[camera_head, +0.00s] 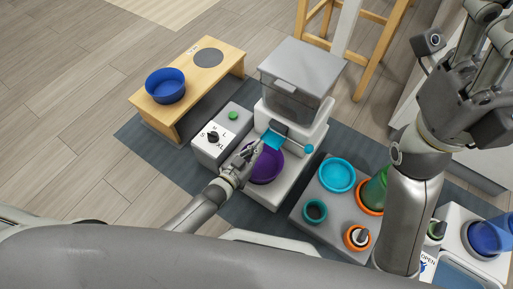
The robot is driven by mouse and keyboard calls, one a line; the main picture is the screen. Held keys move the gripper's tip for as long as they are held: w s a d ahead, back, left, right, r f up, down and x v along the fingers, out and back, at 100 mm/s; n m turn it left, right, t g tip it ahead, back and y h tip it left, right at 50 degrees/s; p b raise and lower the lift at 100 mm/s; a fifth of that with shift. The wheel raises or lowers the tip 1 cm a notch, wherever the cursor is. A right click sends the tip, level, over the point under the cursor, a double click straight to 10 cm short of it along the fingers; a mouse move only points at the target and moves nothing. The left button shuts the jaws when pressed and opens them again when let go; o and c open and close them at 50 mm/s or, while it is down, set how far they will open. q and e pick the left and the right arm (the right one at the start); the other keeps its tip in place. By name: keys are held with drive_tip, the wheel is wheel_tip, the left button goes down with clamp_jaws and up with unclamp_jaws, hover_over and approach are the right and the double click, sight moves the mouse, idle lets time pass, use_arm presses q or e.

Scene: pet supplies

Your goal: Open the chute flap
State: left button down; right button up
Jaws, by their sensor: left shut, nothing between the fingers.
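The food dispenser (300,68) has a clear grey hopper on a white body. A small cyan chute flap (273,140) shows at its front, with a cyan knob (309,148) on its right side. A purple bowl (267,168) sits below the flap on the dispenser's base. My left gripper (254,149) is shut and empty, just left of the flap and above the bowl's left rim. I cannot tell whether it touches the flap. My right gripper (490,35) is raised at the upper right, away from the dispenser; its finger gap is unclear.
A control box (222,136) with a dial and green button stands left of the dispenser. A wooden stand (205,72) holds a blue bowl (165,86). A grey block (330,210) with cups and rings stands at the right, partly behind my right arm. A wooden stool (372,50) is behind.

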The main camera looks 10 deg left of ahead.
idle(0.8)
use_arm(q)
wheel_tip(320, 180, up, 10)
idle(0.7)
idle(0.5)
